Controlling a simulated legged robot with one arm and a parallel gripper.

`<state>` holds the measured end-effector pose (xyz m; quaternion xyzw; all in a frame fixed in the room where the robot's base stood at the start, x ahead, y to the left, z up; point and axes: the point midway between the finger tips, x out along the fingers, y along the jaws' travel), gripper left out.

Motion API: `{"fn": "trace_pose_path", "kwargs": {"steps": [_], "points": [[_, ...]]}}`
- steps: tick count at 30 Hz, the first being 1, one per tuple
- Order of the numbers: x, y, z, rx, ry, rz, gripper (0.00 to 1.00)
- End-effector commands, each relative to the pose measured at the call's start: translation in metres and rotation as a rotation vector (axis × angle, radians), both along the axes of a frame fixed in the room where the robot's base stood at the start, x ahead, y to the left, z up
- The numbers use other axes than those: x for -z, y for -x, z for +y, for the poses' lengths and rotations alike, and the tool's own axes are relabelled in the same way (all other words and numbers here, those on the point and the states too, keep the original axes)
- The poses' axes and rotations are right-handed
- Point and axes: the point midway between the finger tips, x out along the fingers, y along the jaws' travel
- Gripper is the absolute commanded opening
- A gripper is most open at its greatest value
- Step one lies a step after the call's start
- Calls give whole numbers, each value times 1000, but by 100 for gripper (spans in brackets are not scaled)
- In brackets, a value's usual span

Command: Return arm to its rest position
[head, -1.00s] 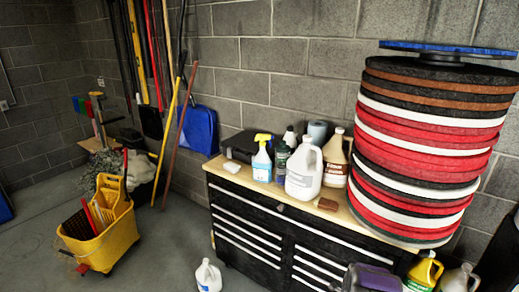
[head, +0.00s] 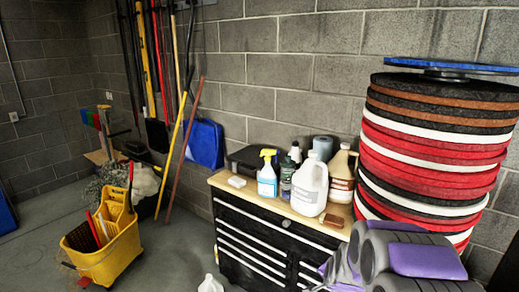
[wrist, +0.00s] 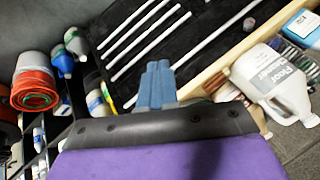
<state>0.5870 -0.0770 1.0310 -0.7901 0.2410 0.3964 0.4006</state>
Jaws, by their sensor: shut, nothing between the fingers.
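My arm, grey with purple panels, shows folded at the lower right of the head view, in front of the right end of the cabinet and the lower part of the pad stack. In the wrist view my gripper (wrist: 155,85) shows as two blue-grey fingers pressed together beyond the black and purple edge of my own wrist. Nothing is held between them. The fingers point toward the black drawer cabinet (wrist: 190,30). I cannot make out the fingertips in the head view.
Floor pads (head: 440,150) stand in a tall stack at right, a blue disc (head: 450,66) on top. Bottles, including a white jug (head: 309,187), stand on the wooden cabinet top (head: 275,205). A yellow mop bucket (head: 105,255) stands at left. Floor between bucket and cabinet is mostly clear.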

Motion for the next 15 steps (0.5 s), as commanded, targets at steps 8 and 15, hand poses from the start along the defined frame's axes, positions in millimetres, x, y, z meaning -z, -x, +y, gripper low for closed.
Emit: {"fn": "trace_pose_path", "kwargs": {"steps": [8,15], "points": [[-54,95,42,-274,69,205,0],[-90,194,65,-516,120,384,0]]}}
